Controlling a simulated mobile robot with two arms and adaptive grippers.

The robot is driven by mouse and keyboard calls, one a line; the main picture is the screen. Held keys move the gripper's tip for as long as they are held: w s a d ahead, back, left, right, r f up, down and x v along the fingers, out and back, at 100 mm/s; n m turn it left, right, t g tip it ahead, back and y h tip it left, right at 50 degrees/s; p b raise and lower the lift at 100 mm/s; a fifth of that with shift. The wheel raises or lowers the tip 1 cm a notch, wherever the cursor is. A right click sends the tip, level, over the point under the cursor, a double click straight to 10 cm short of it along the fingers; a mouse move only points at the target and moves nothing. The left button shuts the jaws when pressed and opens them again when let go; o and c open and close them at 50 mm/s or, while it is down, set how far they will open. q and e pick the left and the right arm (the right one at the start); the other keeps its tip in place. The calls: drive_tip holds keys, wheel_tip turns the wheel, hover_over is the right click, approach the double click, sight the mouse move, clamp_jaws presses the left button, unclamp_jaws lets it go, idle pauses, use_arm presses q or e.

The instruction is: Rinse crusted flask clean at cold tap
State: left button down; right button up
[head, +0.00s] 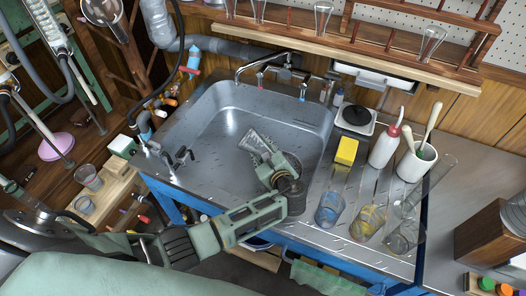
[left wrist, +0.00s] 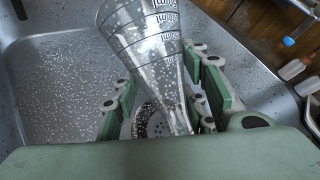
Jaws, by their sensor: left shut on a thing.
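A clear conical flask (head: 257,143) with dark graduation lines is held tilted over the sink basin (head: 222,155). My left gripper (head: 274,163) is shut around its narrow part. In the left wrist view the flask (left wrist: 145,45) widens away from the gripper fingers (left wrist: 165,110), and its graduation text is upside down. Pale specks show on or through the glass; I cannot tell which. A curved tap spout (head: 262,60) rises behind the sink, with a red-marked fitting and a blue-marked tap (head: 303,93) below. No water stream is visible. My right gripper is not in view.
Right of the sink are a yellow sponge (head: 347,151), a wash bottle (head: 385,147), a white pot with brushes (head: 416,163) and several stained beakers (head: 368,221). Small taps (head: 180,158) stand at the left rim. A glassware shelf (head: 400,50) hangs behind.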

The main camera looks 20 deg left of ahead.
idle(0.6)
use_arm(q)
drive_tip(key=shift+d+r+m+y, duration=0.25)
drive_tip(key=shift+m+y, duration=0.05)
drive_tip(key=shift+y, duration=0.2)
drive_tip(key=shift+a+f+n+h+b, duration=0.3)
drive_tip(key=shift+a+f+n+h, duration=0.3)
drive_tip(key=shift+f+h, duration=0.25)
drive_tip(key=shift+a+f+n+g+h, duration=0.2)
drive_tip(key=shift+n+h, duration=0.1)
drive_tip(key=shift+h, duration=0.2)
drive_tip(key=shift+a+f+n+g+h, duration=0.1)
drive_tip(key=shift+n+g+h, duration=0.15)
drive_tip(key=shift+h, duration=0.2)
drive_tip(key=shift+f+n+h, duration=0.2)
drive_tip(key=shift+n+h, duration=0.25)
drive_tip(key=shift+h, duration=0.35)
wheel_tip(320, 180, down, 3)
drive_tip(key=h+p, duration=0.1)
drive_tip(key=n+h+p, duration=0.1)
drive_tip(key=h+p, duration=0.1)
drive_tip(key=shift+r+n+g, duration=0.2)
drive_tip(key=shift+n+g, duration=0.1)
drive_tip(key=shift+g, duration=0.05)
